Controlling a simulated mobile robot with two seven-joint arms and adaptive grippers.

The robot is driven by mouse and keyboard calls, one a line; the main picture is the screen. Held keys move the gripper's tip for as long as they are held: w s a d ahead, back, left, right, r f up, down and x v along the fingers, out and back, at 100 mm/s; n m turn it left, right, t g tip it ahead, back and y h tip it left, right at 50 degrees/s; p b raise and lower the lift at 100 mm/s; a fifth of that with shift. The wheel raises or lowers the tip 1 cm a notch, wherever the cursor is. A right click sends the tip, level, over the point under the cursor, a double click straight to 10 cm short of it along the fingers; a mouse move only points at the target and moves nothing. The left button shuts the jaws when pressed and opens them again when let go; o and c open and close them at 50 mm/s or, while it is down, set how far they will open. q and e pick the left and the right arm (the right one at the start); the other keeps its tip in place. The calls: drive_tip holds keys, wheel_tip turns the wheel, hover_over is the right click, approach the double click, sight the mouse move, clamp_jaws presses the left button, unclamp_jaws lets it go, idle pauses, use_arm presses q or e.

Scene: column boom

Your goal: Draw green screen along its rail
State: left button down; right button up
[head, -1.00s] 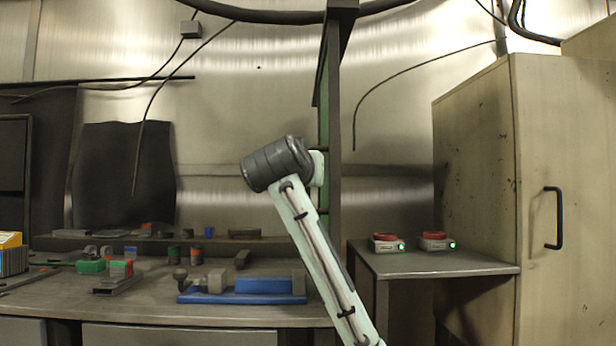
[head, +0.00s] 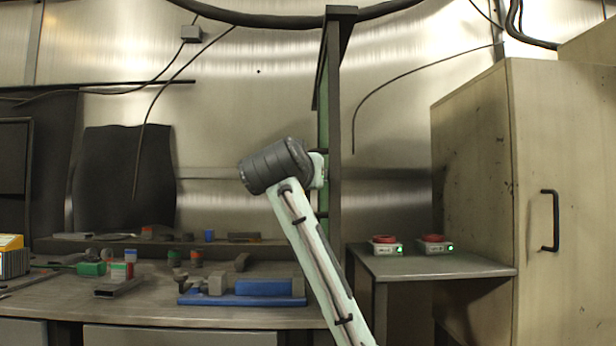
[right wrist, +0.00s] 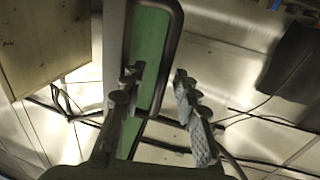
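The green screen (head: 322,115) shows almost edge-on in the head view, a thin strip beside a dark upright frame (head: 335,100). In the right wrist view it is a long green panel (right wrist: 150,45) with a dark bar handle (right wrist: 172,60). My right gripper (right wrist: 157,78) is open, one finger on each side of the handle, with a visible gap to the right finger. I cannot tell whether the left finger touches the bar. In the head view my right arm hides this gripper. My left gripper is in neither view.
A workbench (head: 140,312) with a blue vise-like tool (head: 250,299) and small parts stands at left. A small table (head: 440,267) with two red-topped devices stands right of the frame. A tall cabinet (head: 470,150) with a handle is at far right. Cables hang on the wall.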

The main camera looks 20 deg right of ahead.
drive_tip(key=v, duration=1.2)
